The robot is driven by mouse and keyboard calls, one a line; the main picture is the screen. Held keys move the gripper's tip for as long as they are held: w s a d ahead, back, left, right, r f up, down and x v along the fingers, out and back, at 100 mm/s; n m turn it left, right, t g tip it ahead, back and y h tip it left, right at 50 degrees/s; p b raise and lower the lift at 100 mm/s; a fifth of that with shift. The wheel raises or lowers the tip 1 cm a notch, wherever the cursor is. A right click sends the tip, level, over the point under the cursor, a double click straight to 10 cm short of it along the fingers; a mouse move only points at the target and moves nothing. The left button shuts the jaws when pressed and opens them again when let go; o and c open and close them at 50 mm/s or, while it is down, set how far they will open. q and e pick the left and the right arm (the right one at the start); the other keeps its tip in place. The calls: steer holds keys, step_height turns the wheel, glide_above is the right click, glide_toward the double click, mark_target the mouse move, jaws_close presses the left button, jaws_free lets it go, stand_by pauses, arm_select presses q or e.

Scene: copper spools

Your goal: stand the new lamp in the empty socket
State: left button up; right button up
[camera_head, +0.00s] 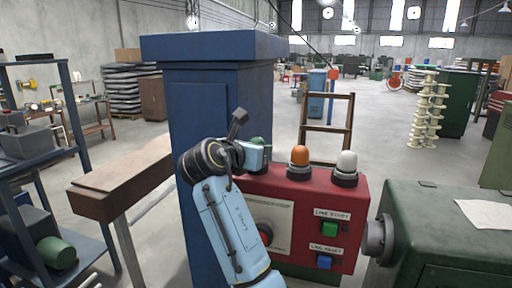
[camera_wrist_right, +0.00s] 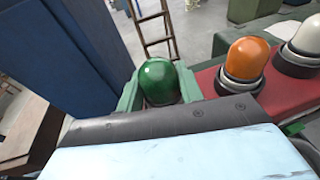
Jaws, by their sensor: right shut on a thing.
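My right gripper (camera_head: 262,154) is at the left end of the red control box (camera_head: 352,200), shut on a green domed lamp (camera_head: 257,141). In the right wrist view the green lamp (camera_wrist_right: 160,82) stands about upright between the two fingers. Its lower part and whatever is under it are hidden, so I cannot tell whether it sits in a socket. To its right on the box top, an orange lamp (camera_head: 299,155) and a white lamp (camera_head: 347,162) stand in dark round sockets. My left gripper is not in view.
A blue column (camera_head: 205,110) stands close on the left, behind my arm. The box front has a green button (camera_head: 330,229) and a blue button (camera_head: 324,262). A green machine (camera_head: 450,225) stands at right and a wooden bench (camera_head: 130,180) at left.

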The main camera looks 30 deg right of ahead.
steer(key=shift+f, duration=0.4)
stand_by(0.3)
steer(key=o, duration=1.1)
steer(key=shift+c, duration=0.2)
steer(key=b+v, duration=0.2)
steer(key=v, duration=1.1)
steer(key=shift+s+a, duration=0.15)
